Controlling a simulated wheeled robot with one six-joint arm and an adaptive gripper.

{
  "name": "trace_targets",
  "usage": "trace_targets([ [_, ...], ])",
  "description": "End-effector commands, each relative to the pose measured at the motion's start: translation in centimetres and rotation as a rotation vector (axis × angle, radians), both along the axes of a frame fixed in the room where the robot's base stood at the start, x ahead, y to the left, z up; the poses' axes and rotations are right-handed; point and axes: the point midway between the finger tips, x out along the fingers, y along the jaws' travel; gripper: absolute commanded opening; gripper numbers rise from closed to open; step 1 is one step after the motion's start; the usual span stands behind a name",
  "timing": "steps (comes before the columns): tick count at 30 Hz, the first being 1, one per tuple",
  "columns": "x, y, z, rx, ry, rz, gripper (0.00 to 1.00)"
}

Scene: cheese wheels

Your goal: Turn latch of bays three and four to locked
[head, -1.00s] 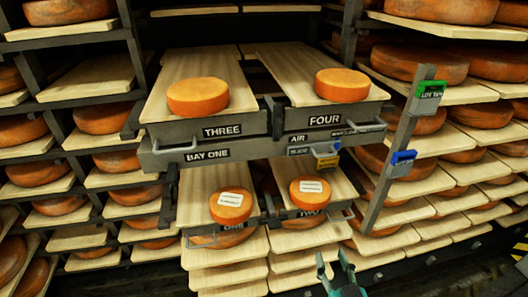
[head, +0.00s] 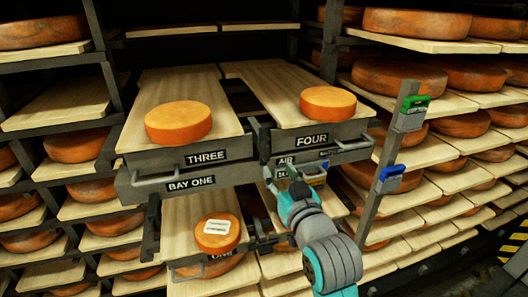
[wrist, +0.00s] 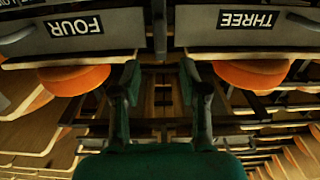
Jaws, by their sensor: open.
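Bay three (head: 205,156) and bay four (head: 312,139) are side-by-side drawers with pale boards, each bearing an orange cheese wheel. A narrow dark upright piece (head: 263,138) stands between their fronts; I cannot tell if it is the latch or how it is turned. My gripper (head: 284,182) is in front of the AIR panel, below bay four, and covers part of it. In the wrist view, labels FOUR (wrist: 75,25) and THREE (wrist: 249,19) appear upside down. There my fingers (wrist: 158,85) are apart with nothing between them, and a dark upright (wrist: 160,30) lies beyond them.
A post (head: 385,165) with green and blue tags stands right. Racks of cheeses fill both sides.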

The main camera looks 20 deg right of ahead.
Motion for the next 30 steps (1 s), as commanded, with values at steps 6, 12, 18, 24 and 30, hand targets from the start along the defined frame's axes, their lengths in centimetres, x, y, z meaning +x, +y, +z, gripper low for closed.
trace_targets([
  [6,3.7,0.0,0.0,0.0,0.0,0.0,0.44],
  [12,7.1,0.0,0.0,0.0,0.0,0.0,0.44],
  [18,9.1,0.0,0.0,0.0,0.0,0.0,0.44],
  [24,9.6,0.0,0.0,0.0,0.0,0.0,0.44],
  [30,9.6,0.0,0.0,0.0,0.0,0.0,0.41],
])
